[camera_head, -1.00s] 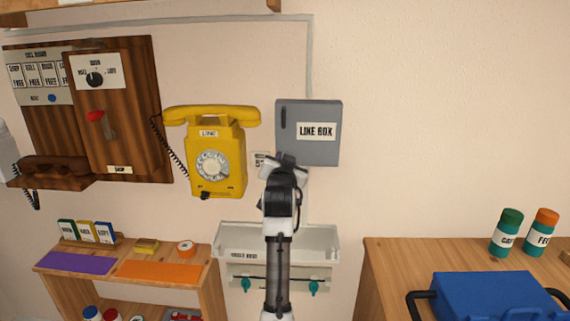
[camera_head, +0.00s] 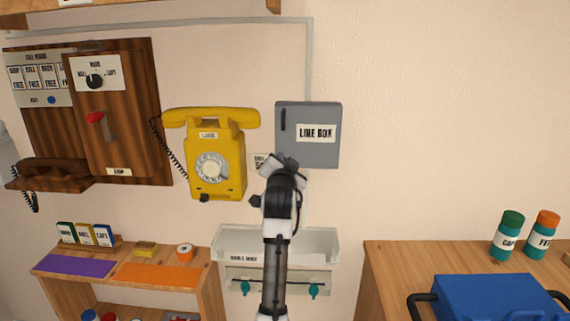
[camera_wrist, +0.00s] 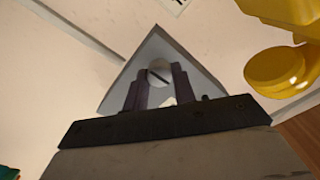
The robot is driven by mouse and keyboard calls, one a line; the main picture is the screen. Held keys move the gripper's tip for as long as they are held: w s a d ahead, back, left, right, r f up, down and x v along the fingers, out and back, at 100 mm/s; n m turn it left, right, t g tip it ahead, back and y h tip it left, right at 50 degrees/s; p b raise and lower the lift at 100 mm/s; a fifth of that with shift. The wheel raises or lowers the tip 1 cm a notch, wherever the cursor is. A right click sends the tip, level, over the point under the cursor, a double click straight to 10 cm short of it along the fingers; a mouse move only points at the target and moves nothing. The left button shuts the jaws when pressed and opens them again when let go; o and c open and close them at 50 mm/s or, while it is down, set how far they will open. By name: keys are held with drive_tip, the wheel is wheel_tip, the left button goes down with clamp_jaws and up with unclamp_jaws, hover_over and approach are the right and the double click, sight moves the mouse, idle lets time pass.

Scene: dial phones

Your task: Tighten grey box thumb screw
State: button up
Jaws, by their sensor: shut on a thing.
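The grey box (camera_head: 322,151), labelled "LINE BOX", is fixed to the wall right of the yellow telephone. My gripper (camera_head: 280,163) is at the box's lower left edge, coming from below. In the wrist view the box's underside (camera_wrist: 190,68) faces me. The thumb screw (camera_wrist: 159,75), a pale round head with a dark slot, sits there between the two dark fingers of my gripper (camera_wrist: 161,88). The fingers are shut on the screw. In the head view my wrist hides the screw.
The yellow telephone (camera_head: 216,150) hangs close left of my gripper and shows in the wrist view (camera_wrist: 275,70). A white wall tray (camera_head: 320,242) is below, behind my arm. A wooden counter with a blue case (camera_head: 500,297) stands right. The wall right of the box is bare.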

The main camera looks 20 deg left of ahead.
drive_tip(key=o, duration=1)
drive_tip(key=b+v, duration=0.3)
drive_tip(key=v, duration=1.1)
drive_tip(key=shift+w, duration=0.1)
